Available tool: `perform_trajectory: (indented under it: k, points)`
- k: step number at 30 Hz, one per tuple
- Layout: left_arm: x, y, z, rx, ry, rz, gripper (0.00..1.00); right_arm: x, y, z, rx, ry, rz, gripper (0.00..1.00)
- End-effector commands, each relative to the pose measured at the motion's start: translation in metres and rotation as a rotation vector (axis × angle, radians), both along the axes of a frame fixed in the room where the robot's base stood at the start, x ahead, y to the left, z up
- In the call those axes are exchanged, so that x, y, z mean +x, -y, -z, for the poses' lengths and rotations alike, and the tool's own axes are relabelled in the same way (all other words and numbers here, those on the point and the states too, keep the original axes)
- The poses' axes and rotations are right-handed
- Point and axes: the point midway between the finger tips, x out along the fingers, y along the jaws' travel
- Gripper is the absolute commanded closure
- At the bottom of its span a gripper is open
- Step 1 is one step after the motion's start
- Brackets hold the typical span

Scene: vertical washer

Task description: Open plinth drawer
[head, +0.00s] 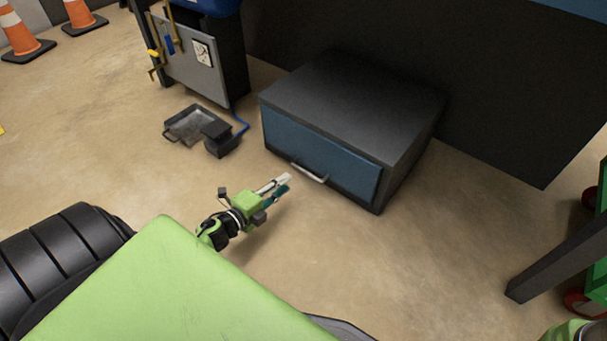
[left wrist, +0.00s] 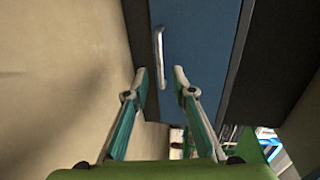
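The plinth drawer (head: 317,157) has a blue front in a dark box on the floor, and it looks shut. My left gripper (head: 284,183) is in front of the drawer, a little short of the handle in the head view. In the left wrist view the drawer front (left wrist: 195,50) fills the upper middle, and the handle (left wrist: 160,56) lies ahead of the gap between the two fingertips (left wrist: 160,76). The fingers are apart with nothing between them. My right gripper is not in view.
A black tray-like object (head: 196,128) lies on the floor left of the drawer, beside a grey cabinet (head: 193,65). Orange cones (head: 22,35) stand at the far left. A dark slanted beam (head: 560,262) is at the right. Floor in front of the drawer is clear.

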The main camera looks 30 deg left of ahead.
Motion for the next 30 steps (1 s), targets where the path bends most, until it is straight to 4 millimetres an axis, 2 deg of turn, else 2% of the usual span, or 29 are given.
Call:
perform_trajectory:
  k: [1, 3, 12, 18, 27, 29, 30]
  points:
    - [0.013, 0.001, 0.007, 0.001, 0.004, 0.002, 0.76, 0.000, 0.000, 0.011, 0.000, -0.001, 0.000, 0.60]
    - [0.028, 0.002, 0.010, 0.002, 0.003, 0.002, 0.76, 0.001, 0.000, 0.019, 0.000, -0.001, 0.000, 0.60]
    - [0.081, 0.006, 0.021, 0.000, 0.001, 0.001, 0.76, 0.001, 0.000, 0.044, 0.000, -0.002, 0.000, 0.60]
    - [0.096, 0.007, 0.022, 0.000, -0.001, 0.000, 0.76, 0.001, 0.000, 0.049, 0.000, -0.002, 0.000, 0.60]
    - [0.098, 0.008, 0.021, -0.001, -0.001, 0.000, 0.76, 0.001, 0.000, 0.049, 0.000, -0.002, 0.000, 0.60]
    - [0.098, 0.008, 0.021, -0.001, -0.001, 0.000, 0.89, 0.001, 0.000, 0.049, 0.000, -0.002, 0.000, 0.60]
    - [0.098, 0.008, 0.021, -0.001, -0.001, 0.000, 0.99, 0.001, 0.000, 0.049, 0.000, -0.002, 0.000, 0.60]
